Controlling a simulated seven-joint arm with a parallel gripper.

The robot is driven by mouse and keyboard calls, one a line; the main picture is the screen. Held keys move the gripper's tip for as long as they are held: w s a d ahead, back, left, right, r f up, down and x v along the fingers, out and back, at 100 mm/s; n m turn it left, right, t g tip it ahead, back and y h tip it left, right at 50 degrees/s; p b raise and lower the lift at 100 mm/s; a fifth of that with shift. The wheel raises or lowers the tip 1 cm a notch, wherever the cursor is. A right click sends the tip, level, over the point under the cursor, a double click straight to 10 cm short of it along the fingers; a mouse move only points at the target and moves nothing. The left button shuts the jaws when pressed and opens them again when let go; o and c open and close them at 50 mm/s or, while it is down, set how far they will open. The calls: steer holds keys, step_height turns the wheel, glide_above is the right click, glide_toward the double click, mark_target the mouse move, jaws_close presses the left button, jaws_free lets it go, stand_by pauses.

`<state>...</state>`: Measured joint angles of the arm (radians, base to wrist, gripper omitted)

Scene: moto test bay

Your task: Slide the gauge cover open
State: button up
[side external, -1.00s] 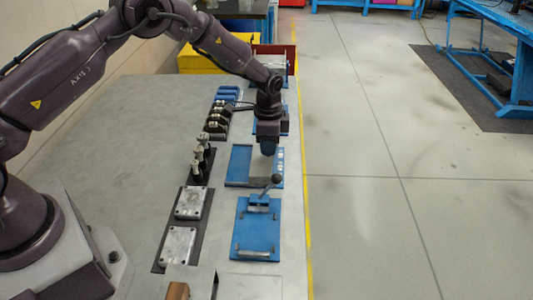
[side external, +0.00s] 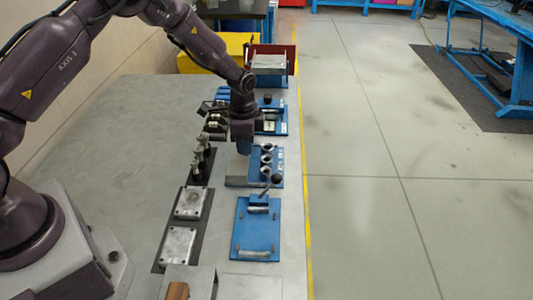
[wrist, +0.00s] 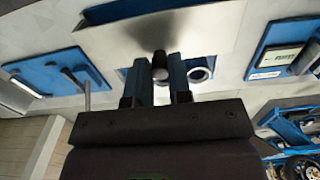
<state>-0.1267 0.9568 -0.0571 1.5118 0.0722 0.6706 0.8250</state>
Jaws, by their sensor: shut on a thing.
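The gauge cover (side external: 238,170) is a flat grey metal plate on a blue fixture (side external: 279,172). It lies toward the left side of the fixture, and several dark round gauge rings (side external: 266,160) show uncovered to its right. My gripper (side external: 243,153) is over the cover's right part, pointing down. In the wrist view my gripper (wrist: 160,84) is shut on a round dark knob (wrist: 160,66) at the edge of the cover (wrist: 150,35). A metal ring (wrist: 200,73) shows beside the right finger; the others are partly hidden by the fingers.
Upright metal parts (side external: 200,163) and grey blocks (side external: 190,203) line the left. The bench is clear farther left.

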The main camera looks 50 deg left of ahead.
steer(key=shift+a, duration=0.1)
steer(key=o, duration=0.6)
steer(key=shift+r, duration=0.1)
steer(key=shift+r, duration=3.45)
